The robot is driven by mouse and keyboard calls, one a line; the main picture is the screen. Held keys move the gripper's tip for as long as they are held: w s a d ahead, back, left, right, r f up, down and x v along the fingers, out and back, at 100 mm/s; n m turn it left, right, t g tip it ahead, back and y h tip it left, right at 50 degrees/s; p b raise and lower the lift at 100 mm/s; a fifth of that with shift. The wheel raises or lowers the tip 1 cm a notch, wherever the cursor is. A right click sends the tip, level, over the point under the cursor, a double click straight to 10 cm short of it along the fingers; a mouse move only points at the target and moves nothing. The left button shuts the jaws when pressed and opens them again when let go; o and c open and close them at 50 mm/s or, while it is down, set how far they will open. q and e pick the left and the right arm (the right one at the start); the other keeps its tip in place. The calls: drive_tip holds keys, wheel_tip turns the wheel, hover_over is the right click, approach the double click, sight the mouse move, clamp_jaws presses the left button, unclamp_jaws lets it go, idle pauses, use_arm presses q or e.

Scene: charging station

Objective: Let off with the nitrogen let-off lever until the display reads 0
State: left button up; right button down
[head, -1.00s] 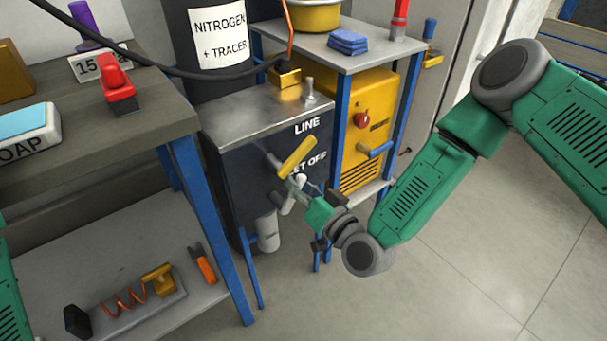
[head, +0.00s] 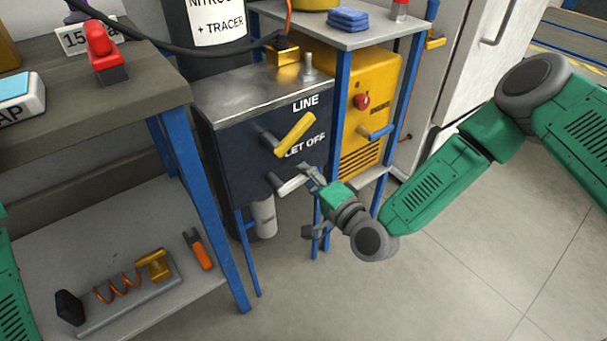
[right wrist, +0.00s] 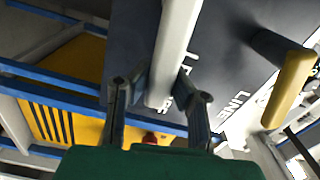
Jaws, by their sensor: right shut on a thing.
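In the right wrist view the pale lever (right wrist: 174,50) runs between the two fingers of my right gripper (right wrist: 160,100), and the yellow lever (right wrist: 289,88) is at the right. My left gripper is out of view. I see no readable display.
A yellow machine (head: 372,95) with a red knob stands on the blue-legged stand right of the box. A workbench (head: 150,105) with a blue leg is at left; its lower shelf (head: 55,240) holds a device with an orange coil. Floor at right is clear.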

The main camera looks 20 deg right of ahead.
drive_tip(key=shift+s+d+f+m+b, duration=0.1)
drive_tip(key=shift+s+f+m+b, duration=0.1)
drive_tip(key=shift+f+m, duration=0.25)
drive_tip(key=shift+s+f+m+b, duration=0.1)
drive_tip(key=shift+f+m+b, duration=0.1)
drive_tip(key=shift+f+m, duration=0.2)
drive_tip(key=c, duration=1.4)
unclamp_jaws()
drive_tip(key=shift+w+d+r, duration=0.1)
drive_tip(key=shift+d, duration=0.05)
drive_tip(key=v, duration=1.2)
